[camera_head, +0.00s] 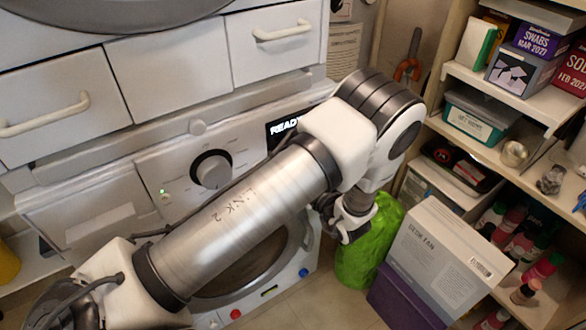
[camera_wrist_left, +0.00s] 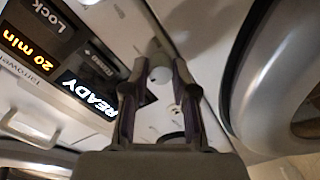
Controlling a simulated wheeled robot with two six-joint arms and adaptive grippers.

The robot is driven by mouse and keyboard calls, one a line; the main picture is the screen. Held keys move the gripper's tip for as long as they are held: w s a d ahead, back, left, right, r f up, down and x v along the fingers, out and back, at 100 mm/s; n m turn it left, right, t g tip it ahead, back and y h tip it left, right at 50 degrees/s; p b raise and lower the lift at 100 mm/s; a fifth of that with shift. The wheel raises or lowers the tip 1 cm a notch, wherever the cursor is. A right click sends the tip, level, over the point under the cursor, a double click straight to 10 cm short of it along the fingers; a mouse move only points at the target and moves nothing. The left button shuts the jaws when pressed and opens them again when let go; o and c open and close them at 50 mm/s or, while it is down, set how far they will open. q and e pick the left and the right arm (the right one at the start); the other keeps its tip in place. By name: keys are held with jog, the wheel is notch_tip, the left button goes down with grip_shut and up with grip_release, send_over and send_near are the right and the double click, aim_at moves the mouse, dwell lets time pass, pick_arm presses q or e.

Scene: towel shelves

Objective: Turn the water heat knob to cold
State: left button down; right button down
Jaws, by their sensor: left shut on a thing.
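The washing machine's white front panel (camera_head: 240,150) faces me in the head view. It carries a large round dial (camera_head: 211,169) with a dark ring and a lit display (camera_head: 288,125) reading READY. In the left wrist view, my left gripper (camera_wrist_left: 160,62) is at the panel, its fingers on either side of a small white knob (camera_wrist_left: 160,75), and it is shut on it. No label on this knob is readable, nor its setting. In the head view my left arm hides the gripper's fingers and this part of the panel. My right gripper is not in view.
A shelf unit (camera_head: 490,80) with boxes and bottles stands at the right. White drawers with handles (camera_head: 282,32) are above the panel.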

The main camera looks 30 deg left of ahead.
aim_at(285, 128)
pick_arm(q)
jog(key=shift+n, duration=0.3)
jog(key=c, duration=0.9)
grip_release()
notch_tip(285, 128, up, 10)
jog(key=shift+d+f, duration=0.1)
